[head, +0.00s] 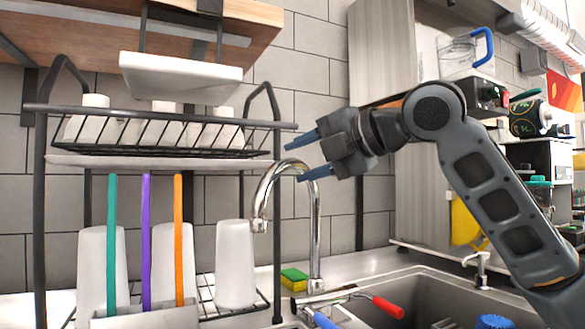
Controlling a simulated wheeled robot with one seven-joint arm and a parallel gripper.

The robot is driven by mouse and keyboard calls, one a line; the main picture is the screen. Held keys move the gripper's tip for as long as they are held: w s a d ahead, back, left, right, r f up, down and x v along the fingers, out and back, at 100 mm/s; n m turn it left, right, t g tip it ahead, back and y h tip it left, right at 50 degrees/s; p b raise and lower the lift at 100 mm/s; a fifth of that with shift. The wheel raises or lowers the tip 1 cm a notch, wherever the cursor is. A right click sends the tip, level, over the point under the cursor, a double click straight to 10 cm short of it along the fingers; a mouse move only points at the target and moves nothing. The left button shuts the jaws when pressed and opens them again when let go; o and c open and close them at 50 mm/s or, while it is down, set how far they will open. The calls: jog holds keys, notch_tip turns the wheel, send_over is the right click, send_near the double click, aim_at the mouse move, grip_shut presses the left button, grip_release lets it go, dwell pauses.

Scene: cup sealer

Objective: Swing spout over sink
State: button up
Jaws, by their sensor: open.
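The spout (316,232) is a chrome gooseneck rising behind the sink. Its arch bends left, and its outlet hangs beside a white cup, to the left of the sink basin (430,276). My gripper (294,162) is open, with blue fingers pointing left, at the height of the top of the arch. In the picture the lower finger overlaps the arch and the upper finger is above it. I cannot tell whether either touches the spout. Nothing shows held between the fingers. Part of the arch is hidden by the lower finger.
A black dish rack (40,200) with white cups stands left of the spout, close to its outlet. A green and yellow sponge (294,279) lies at the spout's base. Red and blue handles (388,307) lie by the sink's front left. A cabinet is behind my arm.

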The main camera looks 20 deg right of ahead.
aim_at(291, 165)
jog(key=shift+x, duration=2.25)
grip_shut()
